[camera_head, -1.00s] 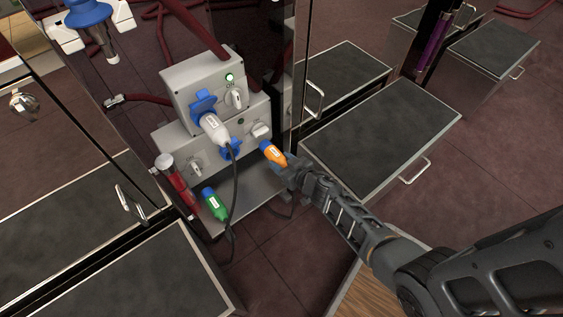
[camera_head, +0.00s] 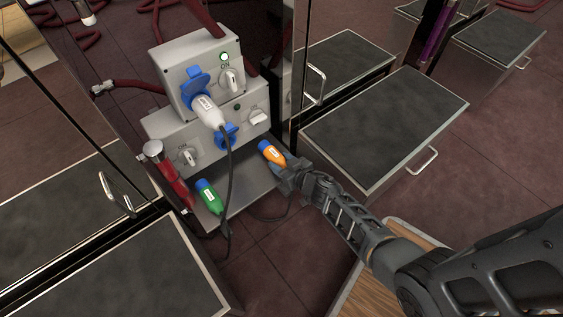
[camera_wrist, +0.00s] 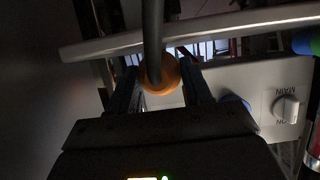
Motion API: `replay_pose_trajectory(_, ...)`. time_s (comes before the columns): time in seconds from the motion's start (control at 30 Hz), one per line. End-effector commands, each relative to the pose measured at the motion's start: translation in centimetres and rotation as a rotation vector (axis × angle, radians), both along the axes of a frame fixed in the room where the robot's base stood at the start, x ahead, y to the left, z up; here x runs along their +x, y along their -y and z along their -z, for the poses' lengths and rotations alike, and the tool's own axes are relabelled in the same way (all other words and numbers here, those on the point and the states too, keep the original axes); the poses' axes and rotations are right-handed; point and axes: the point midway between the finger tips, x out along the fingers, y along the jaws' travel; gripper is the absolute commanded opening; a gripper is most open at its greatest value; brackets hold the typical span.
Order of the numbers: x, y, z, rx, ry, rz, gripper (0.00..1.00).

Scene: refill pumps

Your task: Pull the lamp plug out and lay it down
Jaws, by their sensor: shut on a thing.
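My gripper (camera_head: 287,174) is shut on an orange plug (camera_head: 271,152) with a pale label too small to read. The plug is held in the air, clear of the sockets, right of the lower socket box (camera_head: 165,128). In the wrist view the orange plug (camera_wrist: 161,76) sits between the two fingers, with a grey cable across it. A blue socket (camera_head: 226,135) on the lower box has no plug in it. A white plug (camera_head: 207,112) sits in the blue socket of the upper box (camera_head: 192,70). A green plug (camera_head: 208,196) lies on the grey shelf (camera_head: 254,187).
The shelf's right part under the orange plug is bare. A red cylinder (camera_head: 173,182) stands at its left end. Dark cables hang from the white and green plugs. A dark-topped cabinet (camera_head: 385,125) stands to the right, and a mirror-like panel edge rises behind.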

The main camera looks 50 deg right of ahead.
Motion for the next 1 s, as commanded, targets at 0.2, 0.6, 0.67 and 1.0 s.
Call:
replay_pose_trajectory(0.2, 0.03, 0.01, -0.08, 0.000, 0.001, 0.000, 0.00)
replay_pose_trajectory(0.6, 0.04, 0.00, 0.32, -0.001, 0.001, -0.001, 0.00)
replay_pose_trajectory(0.67, 0.04, 0.00, 0.41, 0.000, 0.001, -0.001, 0.00)
replay_pose_trajectory(1.0, 0.00, 0.00, 0.41, 0.000, 0.000, 0.000, 0.79)
